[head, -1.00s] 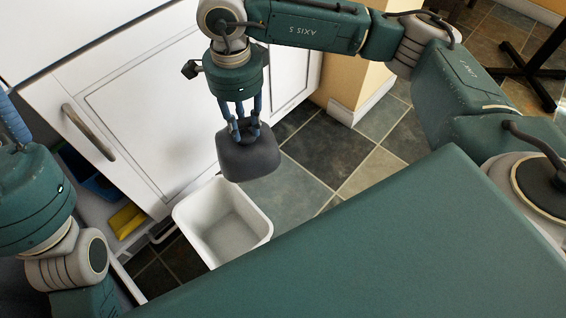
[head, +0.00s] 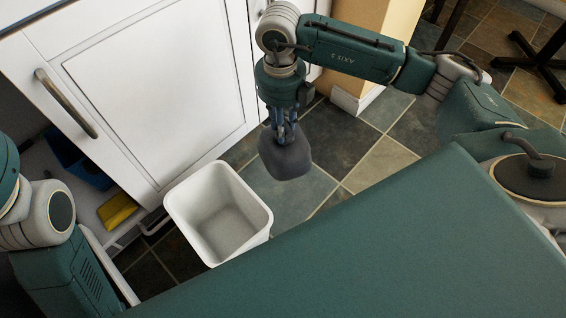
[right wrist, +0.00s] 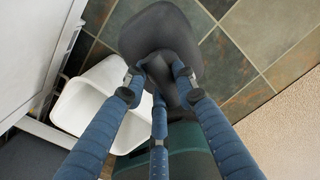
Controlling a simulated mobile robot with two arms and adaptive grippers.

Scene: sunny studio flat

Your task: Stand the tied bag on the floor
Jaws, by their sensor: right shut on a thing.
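The tied bag (head: 285,158) is dark grey and hangs upright below my right gripper (head: 284,132) in the head view. The gripper's blue fingers are shut on its gathered top. In the right wrist view the bag (right wrist: 160,35) shows beyond the fingertips of my right gripper (right wrist: 158,75). The bag is over the tiled floor (head: 350,145), to the right of the white bin; I cannot tell how far its base is from the tiles. My left arm shows at the left edge of the head view, but its gripper is out of view.
An empty white bin (head: 182,203) stands open left of the bag. White cabinets (head: 150,90) are behind it, with an open cupboard holding a yellow sponge (head: 117,209) and a blue container (head: 80,163). Bare tiles lie right of the bag. Dark furniture legs stand far right.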

